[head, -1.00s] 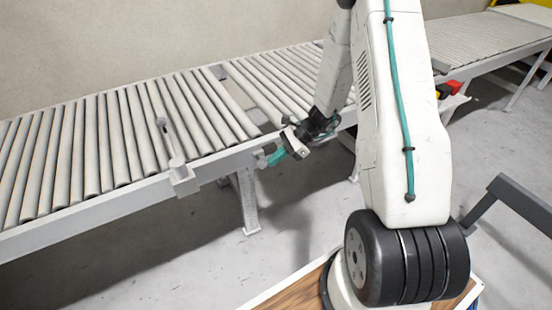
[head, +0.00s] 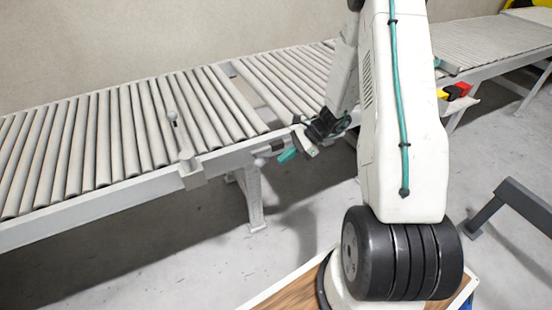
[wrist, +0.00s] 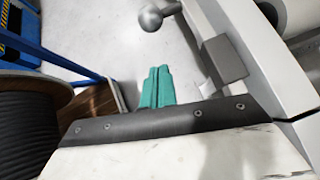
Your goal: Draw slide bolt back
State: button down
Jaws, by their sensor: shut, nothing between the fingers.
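My gripper (head: 287,155) is shut and empty, its teal fingers pressed together beside the conveyor's front rail. The fingers (wrist: 157,87) also show in the wrist view, pointing away from the camera. A grey ball knob (wrist: 150,17) on a short rod, which looks like the bolt's handle, lies ahead and slightly left of the fingertips, apart from them. A dark block (wrist: 222,57) sits on the rail to the right of the fingers. In the head view the knob (head: 260,162) is just left of my fingertips. The bolt's far end is hidden.
The roller conveyor (head: 100,196) runs along the wall, with a gap between two roller sections. A support leg (head: 253,200) is below. Floor in front is open.

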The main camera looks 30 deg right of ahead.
jog(key=v, duration=0.9)
jog(key=shift+r, duration=0.35)
jog(key=shift+d, duration=0.15)
jog(key=s+a+r+n+h, duration=0.5)
jog(key=s+a+r+n, duration=0.5)
jog(key=s+r, duration=0.2)
jog(key=s+a+r+n+g+h, duration=0.1)
jog(key=s+a+r+n+h, duration=0.3)
jog(key=s+a+r+n, duration=0.6)
notch_tip(320, 180, up, 5)
jog(key=s+n, duration=0.1)
jog(key=s, duration=0.1)
jog(key=shift+s+r+g+h, duration=0.2)
jog(key=shift+s+g+h, duration=0.1)
jog(key=shift+h, duration=0.1)
